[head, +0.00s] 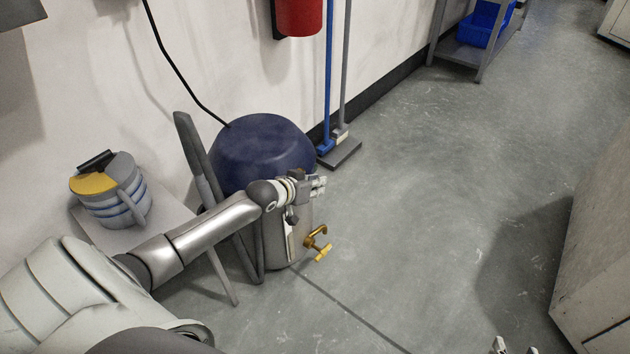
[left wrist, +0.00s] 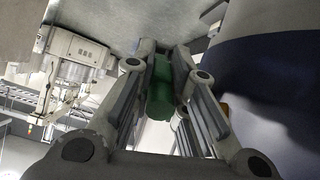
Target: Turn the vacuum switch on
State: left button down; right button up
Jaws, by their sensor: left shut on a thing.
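The vacuum (head: 262,145) stands against the wall, with a rounded dark blue top, a grey lower body and a brass-coloured tap at its front. My left gripper (head: 318,187) is at the front right edge of the blue top. In the left wrist view my left gripper (left wrist: 163,85) is shut on a green knob (left wrist: 159,95), which I take for the vacuum switch. The blue surface of the vacuum (left wrist: 275,95) fills the right of that view. The knob is hidden in the head view. Only the fingertips of my right gripper (head: 515,348) show, apart, at the bottom edge.
A round grey and yellow container (head: 112,205) sits on a low stand at left. A blue-handled tool (head: 326,90) leans near the wall behind the vacuum. A shelf holds a blue bin (head: 482,25). A pale cabinet (head: 605,250) is at right. The middle floor is clear.

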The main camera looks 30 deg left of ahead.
pick_arm(q)
jog(key=shift+g+p, duration=0.3)
jog(key=shift+p, duration=0.35)
jog(key=shift+r+g+p, duration=0.1)
jog(key=shift+g+p, duration=0.2)
jog(key=shift+p, duration=0.5)
jog(key=shift+g+p, duration=0.4)
jog(key=shift+p, duration=0.4)
pick_arm(e)
jog(key=shift+s+d+f+g+h, duration=0.45)
jog(key=shift+s+d+f+g, duration=0.55)
jog(key=shift+s+g, duration=1.45)
jog(key=shift+s+d+f+g+h, duration=0.45)
jog(key=shift+s+d+f+g, duration=0.55)
jog(key=shift+s, duration=2.65)
pick_arm(q)
jog(key=g+p, duration=0.2)
jog(key=p, duration=0.2)
jog(key=shift+g, duration=0.4)
pick_arm(e)
notch_tip(320, 180, down, 16)
jog(key=g, duration=0.1)
jog(key=shift+w+a+r, duration=0.2)
jog(key=shift+w, duration=0.1)
